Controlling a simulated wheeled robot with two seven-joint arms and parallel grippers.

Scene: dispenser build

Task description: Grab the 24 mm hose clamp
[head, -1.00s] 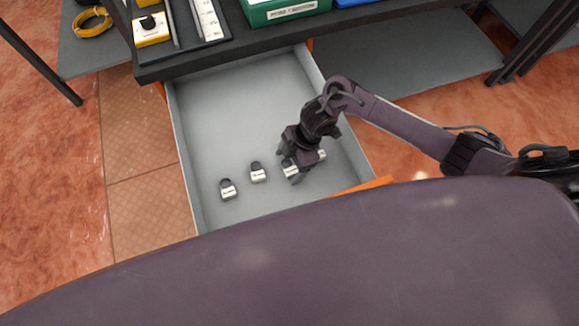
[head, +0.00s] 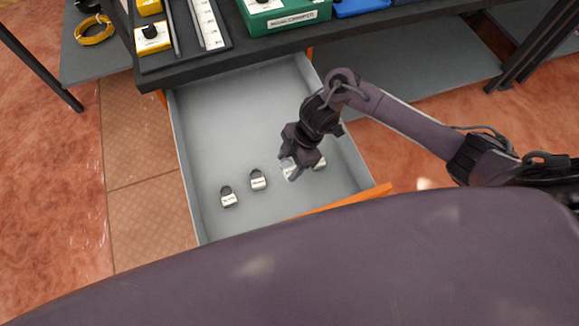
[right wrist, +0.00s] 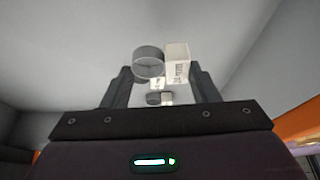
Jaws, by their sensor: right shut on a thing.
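Several hose clamps, each a dark ring with a pale labelled block, are in the grey drawer. One clamp (head: 228,198) is at the left, another (head: 258,180) is right of it, and one (head: 320,163) is right of my right gripper. My right gripper (head: 291,172) points down into the drawer, shut on a hose clamp (right wrist: 178,63). In the right wrist view its ring and pale block show between the fingertips (right wrist: 165,75). In the head view the gripper partly hides it. The size labels are too small to read. My left gripper is not in view.
The open drawer (head: 215,115) has grey walls and an orange front edge (head: 345,200). Its back floor is clear. The dark worktop (head: 240,52) above holds a green box (head: 285,15), a blue bin (head: 360,6) and a tray with yellow parts (head: 153,38).

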